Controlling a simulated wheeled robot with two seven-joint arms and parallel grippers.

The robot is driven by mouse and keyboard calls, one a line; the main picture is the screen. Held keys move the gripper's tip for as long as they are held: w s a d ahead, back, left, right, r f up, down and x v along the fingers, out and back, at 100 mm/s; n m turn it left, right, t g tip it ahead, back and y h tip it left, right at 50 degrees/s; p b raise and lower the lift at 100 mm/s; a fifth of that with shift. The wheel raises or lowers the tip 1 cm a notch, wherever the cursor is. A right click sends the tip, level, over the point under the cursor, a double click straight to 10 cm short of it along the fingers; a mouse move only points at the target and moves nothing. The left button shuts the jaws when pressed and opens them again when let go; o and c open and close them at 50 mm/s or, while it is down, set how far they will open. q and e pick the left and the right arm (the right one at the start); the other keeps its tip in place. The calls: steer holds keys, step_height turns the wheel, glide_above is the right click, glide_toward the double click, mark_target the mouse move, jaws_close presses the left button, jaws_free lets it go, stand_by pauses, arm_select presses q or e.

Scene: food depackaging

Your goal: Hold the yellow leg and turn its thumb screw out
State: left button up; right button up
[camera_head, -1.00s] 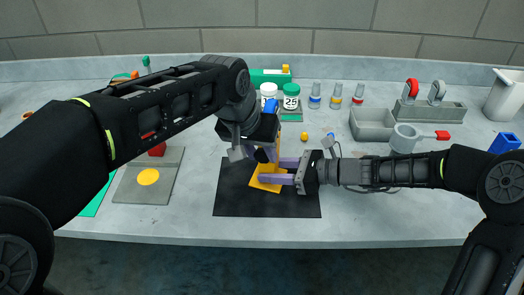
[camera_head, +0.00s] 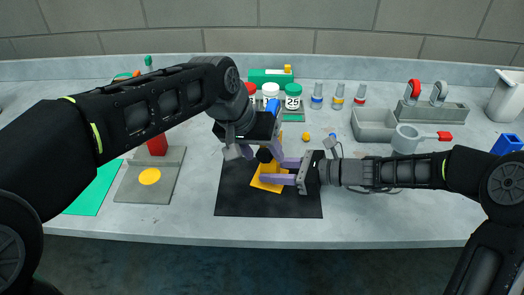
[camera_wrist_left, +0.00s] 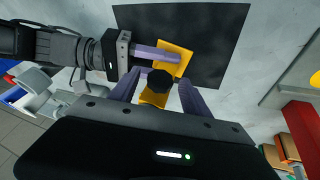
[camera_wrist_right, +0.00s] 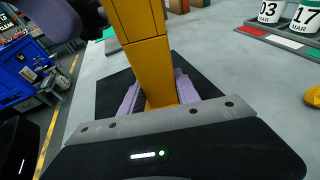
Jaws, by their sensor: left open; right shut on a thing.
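The yellow leg (camera_head: 268,184) stands over a black mat (camera_head: 235,200), and in the right wrist view it rises between the fingers (camera_wrist_right: 146,65). My right gripper (camera_head: 273,170) is shut on the yellow leg from the right. The thumb screw has a black lobed knob (camera_wrist_left: 159,80), which shows in the left wrist view in front of the leg. My left gripper (camera_wrist_left: 161,84) is open, with its purple fingers on either side of the knob. I cannot tell whether they touch it. In the head view the left hand hides the leg's upper part.
A grey plate with a yellow disc (camera_head: 149,177) and a red block (camera_head: 157,145) are left of the mat. Lidded jars (camera_head: 292,97), small bottles (camera_head: 338,98), a grey bin (camera_head: 373,125) and a pan (camera_head: 407,139) stand behind. The table front is clear.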

arm_select(q)
steer(key=v, duration=1.2)
arm_select(e)
steer(key=o, duration=1.1)
steer(key=v, duration=1.2)
